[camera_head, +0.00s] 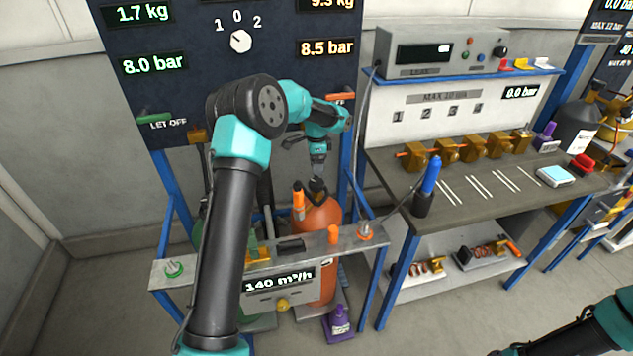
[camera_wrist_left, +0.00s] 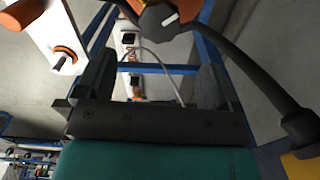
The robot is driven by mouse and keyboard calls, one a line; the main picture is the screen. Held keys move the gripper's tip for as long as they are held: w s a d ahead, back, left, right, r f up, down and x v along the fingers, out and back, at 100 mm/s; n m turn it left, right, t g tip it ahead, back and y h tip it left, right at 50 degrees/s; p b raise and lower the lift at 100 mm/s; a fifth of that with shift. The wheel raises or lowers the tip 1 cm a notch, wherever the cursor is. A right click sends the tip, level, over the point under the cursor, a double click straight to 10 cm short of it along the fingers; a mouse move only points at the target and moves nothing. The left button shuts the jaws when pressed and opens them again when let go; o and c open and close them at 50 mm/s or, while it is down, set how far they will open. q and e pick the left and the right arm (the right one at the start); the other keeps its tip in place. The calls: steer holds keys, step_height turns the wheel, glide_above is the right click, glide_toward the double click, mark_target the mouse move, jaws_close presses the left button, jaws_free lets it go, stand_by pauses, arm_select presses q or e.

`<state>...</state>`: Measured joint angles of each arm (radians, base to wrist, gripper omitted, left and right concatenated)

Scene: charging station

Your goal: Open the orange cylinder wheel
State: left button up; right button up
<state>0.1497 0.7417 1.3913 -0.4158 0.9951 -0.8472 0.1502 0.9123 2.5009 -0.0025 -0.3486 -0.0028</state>
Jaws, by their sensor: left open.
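The orange cylinder (camera_head: 318,238) stands upright in the blue-framed station, behind the grey shelf. My left gripper (camera_head: 317,182) is just above its top and hides most of the valve there, so the wheel cannot be made out in the head view. In the left wrist view, a dark round knob with a white mark (camera_wrist_left: 158,18), seemingly the wheel, is at the top edge. It is ahead of the open, empty fingers (camera_wrist_left: 157,68) and outside their gap. My right gripper is out of frame; only part of my right arm shows at the lower right.
A green cylinder is partly hidden behind my left arm. A dark hose (camera_wrist_left: 250,68) curves past the right finger in the wrist view. An orange-handled part (camera_head: 298,201) stands left of the orange cylinder's top. A workbench (camera_head: 470,185) is on the right.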

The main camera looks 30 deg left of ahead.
mark_target(316, 182)
arm_select(q)
step_height(316, 182, down, 9)
steer(key=shift+f, duration=0.1)
stand_by(0.3)
steer(key=c, duration=0.9)
steer(key=shift+n, duration=2.9)
